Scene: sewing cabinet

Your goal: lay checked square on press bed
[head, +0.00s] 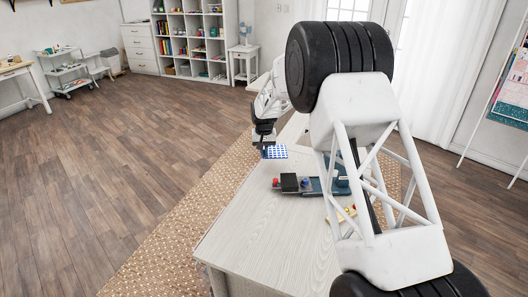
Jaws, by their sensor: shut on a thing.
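The checked square (276,151) is blue and white and small in the head view. My gripper (264,151) is shut on it at its left side and holds it near the left edge of the table; its height above the table is hard to judge. A low teal and black device (313,187) sits on the table, nearer the camera and to the right of the square. It may be the press. It has a dark block and a red knob at its left end. My arm hides its right part, and I cannot make out the bed clearly.
The pale wooden table (262,228) is bare at its near left part. A yellowish item (346,213) lies beside my arm, partly hidden. A woven rug (175,250) lies under the table. Shelves (197,38) stand far behind.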

